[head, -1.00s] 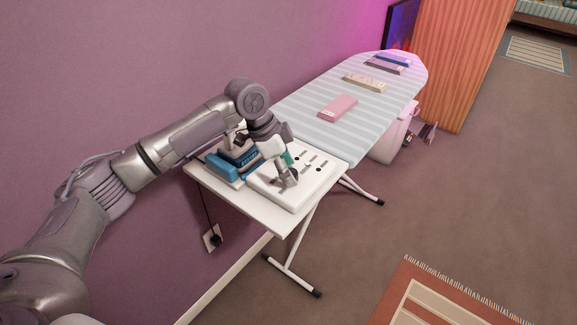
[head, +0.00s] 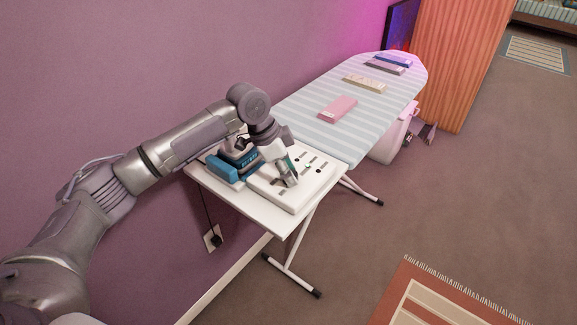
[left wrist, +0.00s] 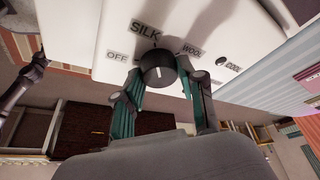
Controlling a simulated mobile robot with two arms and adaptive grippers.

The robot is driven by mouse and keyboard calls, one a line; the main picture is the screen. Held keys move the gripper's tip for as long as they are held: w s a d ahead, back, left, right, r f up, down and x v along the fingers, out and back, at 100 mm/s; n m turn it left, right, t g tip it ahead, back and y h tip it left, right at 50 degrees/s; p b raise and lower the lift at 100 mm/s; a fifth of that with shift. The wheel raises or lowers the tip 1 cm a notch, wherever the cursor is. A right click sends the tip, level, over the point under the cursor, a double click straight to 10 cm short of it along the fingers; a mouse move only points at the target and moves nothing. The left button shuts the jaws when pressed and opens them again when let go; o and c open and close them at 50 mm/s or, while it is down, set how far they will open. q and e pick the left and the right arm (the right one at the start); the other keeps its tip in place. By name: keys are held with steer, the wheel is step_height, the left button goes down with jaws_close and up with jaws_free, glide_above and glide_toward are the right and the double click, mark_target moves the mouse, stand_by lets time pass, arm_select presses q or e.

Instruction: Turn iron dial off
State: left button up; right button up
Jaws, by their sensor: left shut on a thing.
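The black dial (left wrist: 157,68) sits on the white control panel (head: 318,190), with a white mark on its face. The labels OFF (left wrist: 117,56), SILK (left wrist: 146,30) and WOOL (left wrist: 192,51) run around it. I cannot tell for sure which label the mark points to. My left gripper (head: 288,178) is over the panel, its green-padded fingers closed on either side of the dial. The fingers also show in the left wrist view (left wrist: 165,88). In the head view the gripper hides the dial. The blue iron (head: 226,167) stands beside the panel.
The striped ironing board (head: 310,97) extends behind the panel, with a pink folded cloth (head: 338,108) and other folded items on it. The purple wall (head: 110,80) runs close along the left. The floor to the right is open.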

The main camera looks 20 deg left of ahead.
arm_select(q)
steer(key=n+y+p, duration=0.1)
steer(key=n+p, duration=0.2)
steer(key=p, duration=0.2)
steer(key=n+t+y+p, duration=0.1)
steer(key=n+p, duration=0.3)
steer(key=p, duration=0.2)
steer(key=n+t+y+p, duration=0.1)
steer(key=n+p, duration=0.2)
steer(key=p, duration=0.3)
steer(key=shift+s+d+r+n, duration=0.2)
steer(key=shift+r+n, duration=0.1)
steer(key=shift+f+n+t+y+p, duration=0.15)
steer(key=shift+n+y+p, duration=0.15)
steer(key=shift+n+p, duration=0.55)
steer(key=shift+f+n+t+y+p, duration=0.15)
steer(key=shift+n+y+p, duration=0.15)
steer(key=shift+n+p, duration=0.5)
steer(key=o, duration=1.1)
steer(key=shift+o, duration=0.2)
steer(key=shift+r, duration=0.2)
steer(key=v, duration=1.1)
steer(key=shift+s+r, duration=0.2)
steer(key=shift+r, duration=0.15)
